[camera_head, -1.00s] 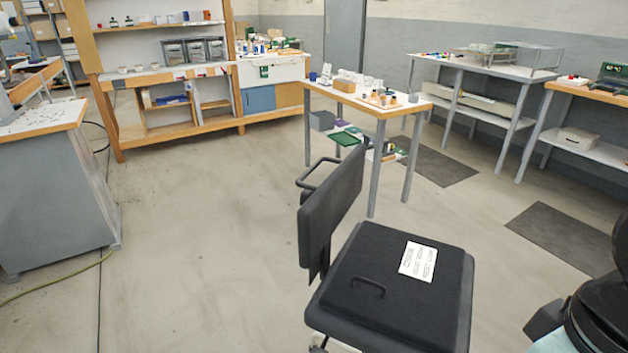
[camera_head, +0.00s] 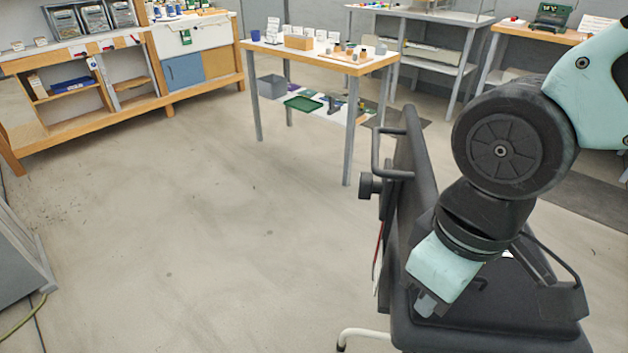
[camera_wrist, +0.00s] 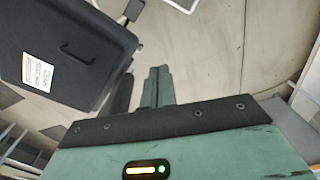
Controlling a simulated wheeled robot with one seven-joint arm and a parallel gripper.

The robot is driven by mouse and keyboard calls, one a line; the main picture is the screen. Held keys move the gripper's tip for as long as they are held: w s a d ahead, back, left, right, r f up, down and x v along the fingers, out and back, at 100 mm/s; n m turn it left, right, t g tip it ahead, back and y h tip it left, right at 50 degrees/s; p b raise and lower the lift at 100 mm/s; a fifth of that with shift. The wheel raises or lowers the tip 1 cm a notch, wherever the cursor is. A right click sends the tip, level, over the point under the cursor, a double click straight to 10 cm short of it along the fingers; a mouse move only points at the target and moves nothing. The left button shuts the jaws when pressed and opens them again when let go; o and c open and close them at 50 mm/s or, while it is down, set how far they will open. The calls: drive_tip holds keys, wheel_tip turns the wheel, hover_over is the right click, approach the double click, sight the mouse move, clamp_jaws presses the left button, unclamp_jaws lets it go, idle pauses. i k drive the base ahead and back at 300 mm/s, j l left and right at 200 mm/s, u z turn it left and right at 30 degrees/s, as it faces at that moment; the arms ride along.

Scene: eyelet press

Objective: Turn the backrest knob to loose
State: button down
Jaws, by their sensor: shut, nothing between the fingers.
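In the wrist view my gripper (camera_wrist: 157,88) is shut and empty, pointing over the floor beside the chair. The seat (camera_wrist: 62,50) is to its left. In the head view my arm hangs over the seat and covers much of it. The knob cannot be made out in the wrist view.
A small table (camera_head: 318,52) with boxes stands behind the chair. A long workbench (camera_head: 120,90) is at the back left. The floor left of the chair is clear. A pale chair leg (camera_head: 362,333) juts out low on the left.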

sight(368, 186)
drive_tip(key=i+j, duration=0.2)
drive_tip(key=j, duration=0.2)
drive_tip(key=k+j, duration=0.25)
drive_tip(key=i+j+u, duration=0.15)
drive_tip(key=j, duration=0.65)
drive_tip(key=i+j, duration=0.2)
drive_tip(key=i, duration=0.2)
